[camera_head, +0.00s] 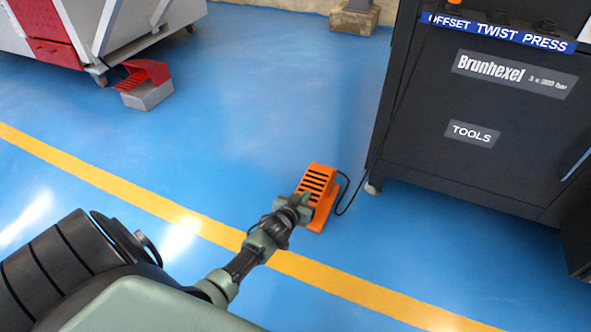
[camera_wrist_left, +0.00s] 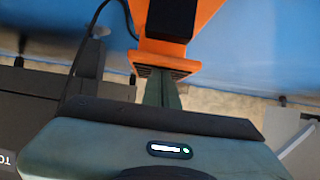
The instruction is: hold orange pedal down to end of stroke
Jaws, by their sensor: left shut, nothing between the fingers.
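The orange pedal (camera_head: 318,185) stands on the blue floor beside the dark press cabinet, with black slots across its top. My left gripper (camera_head: 303,199) reaches down to its near left side in the head view and covers part of it. In the left wrist view the pedal (camera_wrist_left: 160,50) is at the top, with a black part on it. My left gripper's closed fingers (camera_wrist_left: 161,85) point at its slotted end and hold nothing. They look very near or touching; I cannot tell which, nor how far the pedal is pressed. My right gripper is not in view.
The dark press cabinet (camera_head: 470,110) stands right of the pedal, with a black cable (camera_head: 352,195) looping between them. A red pedal (camera_head: 145,75) on a grey block lies at the far left. A yellow line (camera_head: 120,190) crosses the floor. The blue floor between is clear.

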